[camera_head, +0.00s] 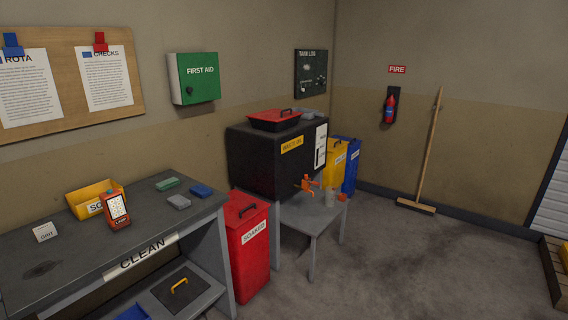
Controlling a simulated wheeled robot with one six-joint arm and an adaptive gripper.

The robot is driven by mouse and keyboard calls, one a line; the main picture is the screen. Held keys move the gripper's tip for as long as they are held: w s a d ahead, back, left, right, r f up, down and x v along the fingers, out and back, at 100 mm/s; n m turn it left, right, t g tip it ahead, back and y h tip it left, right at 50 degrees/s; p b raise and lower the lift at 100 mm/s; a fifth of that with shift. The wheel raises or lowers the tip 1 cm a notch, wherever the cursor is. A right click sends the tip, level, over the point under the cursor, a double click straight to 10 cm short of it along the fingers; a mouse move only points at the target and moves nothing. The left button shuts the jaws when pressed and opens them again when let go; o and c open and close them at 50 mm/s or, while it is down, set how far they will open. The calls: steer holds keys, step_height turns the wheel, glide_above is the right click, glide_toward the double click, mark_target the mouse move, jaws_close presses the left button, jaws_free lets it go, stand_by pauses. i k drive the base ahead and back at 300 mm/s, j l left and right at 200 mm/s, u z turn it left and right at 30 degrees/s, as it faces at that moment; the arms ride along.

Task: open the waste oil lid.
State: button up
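The waste oil tank (262,163) is a black box with a yellow label reading WASTE OIL, standing on a grey stand (309,224) near the corner. On its top is a red lid (275,118) with a dark handle (286,112). The lid lies over a low black rim and looks closed. An orange tap (307,184) sticks out of the tank's front, low down. My gripper is not in view.
A grey workbench (128,223) stands at the left front, with a yellow bin, a red handheld device and several small blocks on it. A red SOAKED bin (249,252) stands between bench and tank. Yellow and blue bins stand behind the tank. Open floor (400,265) lies to the right.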

mark_target(273, 115)
steer(key=i+z, duration=0.45)
steer(key=i, duration=0.9)
